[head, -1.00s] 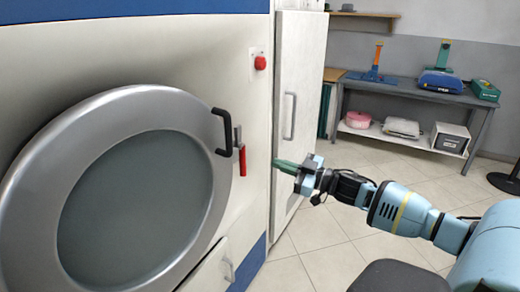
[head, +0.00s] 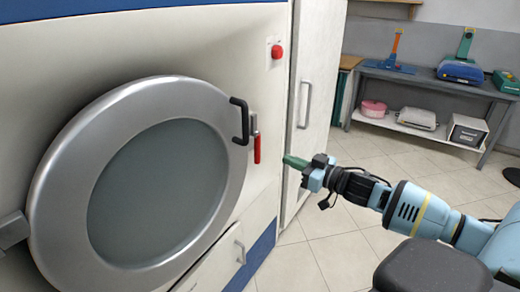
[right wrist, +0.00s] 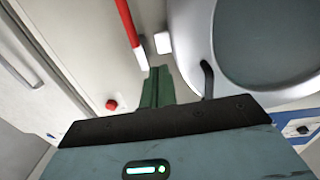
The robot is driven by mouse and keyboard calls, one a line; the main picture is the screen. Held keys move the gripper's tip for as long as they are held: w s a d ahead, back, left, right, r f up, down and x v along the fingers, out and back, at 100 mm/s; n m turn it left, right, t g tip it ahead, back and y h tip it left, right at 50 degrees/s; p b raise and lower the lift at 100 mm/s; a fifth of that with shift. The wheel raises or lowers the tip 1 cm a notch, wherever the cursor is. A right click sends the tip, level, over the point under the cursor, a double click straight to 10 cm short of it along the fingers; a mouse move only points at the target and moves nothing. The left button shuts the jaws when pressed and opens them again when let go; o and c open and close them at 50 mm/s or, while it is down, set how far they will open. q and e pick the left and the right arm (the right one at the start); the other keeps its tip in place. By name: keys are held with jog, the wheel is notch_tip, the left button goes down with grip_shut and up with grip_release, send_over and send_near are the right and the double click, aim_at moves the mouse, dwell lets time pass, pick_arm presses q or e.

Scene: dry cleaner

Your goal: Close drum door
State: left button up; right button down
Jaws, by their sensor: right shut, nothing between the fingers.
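The drum door (head: 60,170) is a round grey metal ring with a dark glass pane, on the front of a cream machine. It lies close against the front; I cannot tell whether it is fully shut. Its black handle (head: 240,121) is at the upper right rim, and the red latch lever (head: 257,150) hangs down just right of it. My right gripper (head: 288,160) is shut and empty, its green fingers right of the lever and apart from it. In the right wrist view the fingers (right wrist: 157,85) point toward the red lever (right wrist: 127,22) and door rim (right wrist: 190,45). My left gripper is out of view.
A red button (head: 277,52) sits above the lever. A tall white cabinet (head: 318,85) with a handle stands right of the machine. A lower panel with a handle (head: 240,252) is below the door. A grey workbench (head: 425,82) stands behind; tiled floor between is clear.

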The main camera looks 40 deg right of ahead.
send_near(252, 145)
jog(key=x, duration=0.5)
jog(key=shift+w+r, duration=0.1)
jog(key=shift+w, duration=0.2)
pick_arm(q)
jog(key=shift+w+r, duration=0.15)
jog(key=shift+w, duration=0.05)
pick_arm(e)
jog(key=shift+w+a, duration=0.25)
jog(key=shift+w, duration=0.35)
